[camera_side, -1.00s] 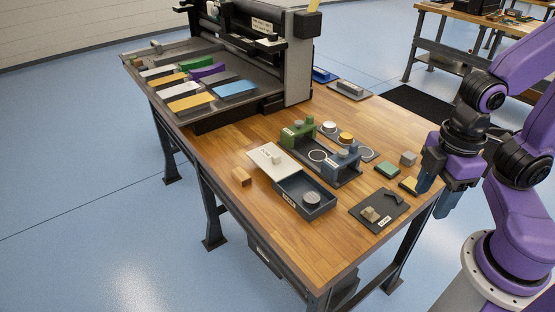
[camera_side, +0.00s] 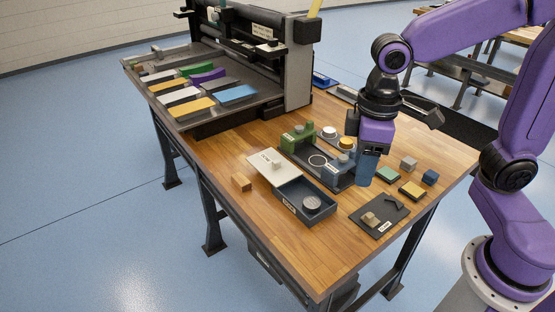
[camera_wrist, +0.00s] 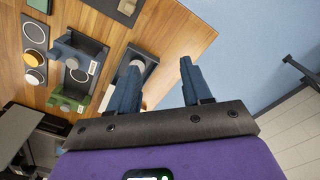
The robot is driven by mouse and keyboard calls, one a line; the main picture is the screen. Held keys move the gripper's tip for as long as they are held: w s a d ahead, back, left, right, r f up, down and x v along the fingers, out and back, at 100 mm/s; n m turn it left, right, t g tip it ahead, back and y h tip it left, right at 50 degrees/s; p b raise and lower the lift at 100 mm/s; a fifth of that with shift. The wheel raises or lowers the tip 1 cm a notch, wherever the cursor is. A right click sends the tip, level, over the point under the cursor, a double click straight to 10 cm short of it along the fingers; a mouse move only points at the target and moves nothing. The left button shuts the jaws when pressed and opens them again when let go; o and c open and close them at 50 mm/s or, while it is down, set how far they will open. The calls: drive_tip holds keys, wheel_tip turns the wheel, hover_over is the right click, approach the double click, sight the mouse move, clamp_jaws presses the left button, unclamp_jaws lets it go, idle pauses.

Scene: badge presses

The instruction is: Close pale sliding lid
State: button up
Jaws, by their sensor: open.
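The pale sliding lid (camera_side: 265,158) is a flat cream plate with a small raised knob. It sits at the back left end of a dark grey box (camera_side: 291,207), which is open at its front right part. A round grey disc (camera_side: 311,202) lies inside the box. My gripper (camera_side: 364,183) is open and empty, pointing down above the bench to the right of the box, apart from the lid. In the wrist view my gripper (camera_wrist: 160,75) shows two spread blue fingers; the left finger hides part of the box and the lid.
Green and blue blocks on a dark fixture (camera_side: 318,165) stand just behind the box. A dark plate (camera_side: 378,217) with a small tan block lies to the right. Several small coloured blocks and a wooden block (camera_side: 241,182) are nearby. A large press (camera_side: 300,60) stands at the back.

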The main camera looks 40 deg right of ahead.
drive_tip(key=w+a+r+m, duration=0.1)
drive_tip(key=w+m, duration=0.1)
drive_tip(key=w, duration=0.5)
drive_tip(key=w+a+r+m, duration=0.1)
drive_tip(key=w+a+m, duration=0.1)
drive_tip(key=w, duration=0.4)
drive_tip(key=m, duration=0.4)
approach(278, 162)
wheel_tip(278, 162, down, 9)
drive_tip(key=shift+w+a, duration=0.1)
drive_tip(key=shift+a, duration=0.05)
clamp_jaws()
